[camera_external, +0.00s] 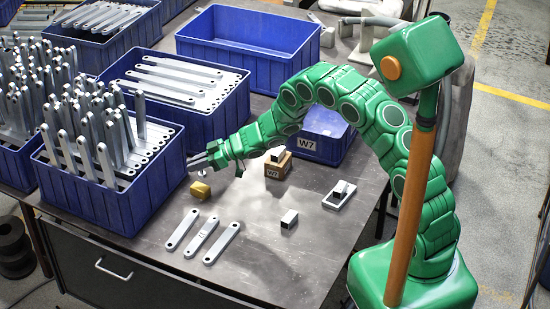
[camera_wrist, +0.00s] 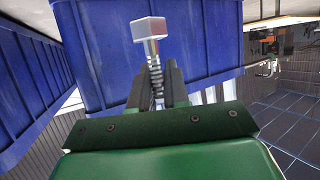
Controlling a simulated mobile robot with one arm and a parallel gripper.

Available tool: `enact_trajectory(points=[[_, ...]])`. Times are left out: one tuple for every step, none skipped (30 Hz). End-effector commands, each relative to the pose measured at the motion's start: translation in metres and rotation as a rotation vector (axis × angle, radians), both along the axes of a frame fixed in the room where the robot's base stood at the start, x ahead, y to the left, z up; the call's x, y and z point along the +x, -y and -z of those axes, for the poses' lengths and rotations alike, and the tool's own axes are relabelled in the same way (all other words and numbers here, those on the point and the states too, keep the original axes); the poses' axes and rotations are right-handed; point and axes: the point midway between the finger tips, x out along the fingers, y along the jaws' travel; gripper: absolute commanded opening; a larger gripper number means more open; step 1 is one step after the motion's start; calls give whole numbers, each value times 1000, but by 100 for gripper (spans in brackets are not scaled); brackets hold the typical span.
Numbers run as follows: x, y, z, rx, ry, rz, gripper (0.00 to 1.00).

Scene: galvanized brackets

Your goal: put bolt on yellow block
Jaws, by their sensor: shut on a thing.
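The bolt (camera_wrist: 149,31) has a bright metal square head and a threaded shank. In the wrist view my gripper (camera_wrist: 157,84) is shut on the shank, with the head sticking out beyond the fingers. In the external view my gripper (camera_external: 197,161) is beside the right wall of the front blue bin, above the table. The small yellow block (camera_external: 200,191) lies on the table just below my gripper, apart from it. The bolt is too small to make out clearly in the external view. The yellow block does not show in the wrist view.
Blue bins of metal brackets (camera_external: 122,205) crowd the left and back. Three flat brackets (camera_external: 202,237) lie at the front. A W7-labelled box (camera_external: 277,170), a small metal block (camera_external: 289,218) and a plate (camera_external: 334,202) stand to the right. Bare table lies between them.

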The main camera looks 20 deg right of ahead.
Motion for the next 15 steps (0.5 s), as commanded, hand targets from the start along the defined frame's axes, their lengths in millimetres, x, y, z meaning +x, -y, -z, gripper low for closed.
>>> enact_trajectory(points=[[2,-2,5,0,-2,-1,0],[3,-3,7,0,-3,-1,0],[4,-4,9,0,-3,-1,0],[5,-4,11,-1,-2,-1,0],[6,-5,12,-1,-2,-1,0],[7,-5,12,-1,-2,-1,0],[7,-6,13,-1,-2,-1,0],[8,-6,13,0,-2,-1,0],[8,-6,13,0,-2,-1,0],[9,-6,14,0,-2,-1,0],[9,-7,15,0,-1,-2,0],[10,-7,16,0,-1,-2,0],[11,-8,17,1,0,-1,0],[12,-9,18,1,0,-1,0],[12,-9,23,1,-1,-1,0]])
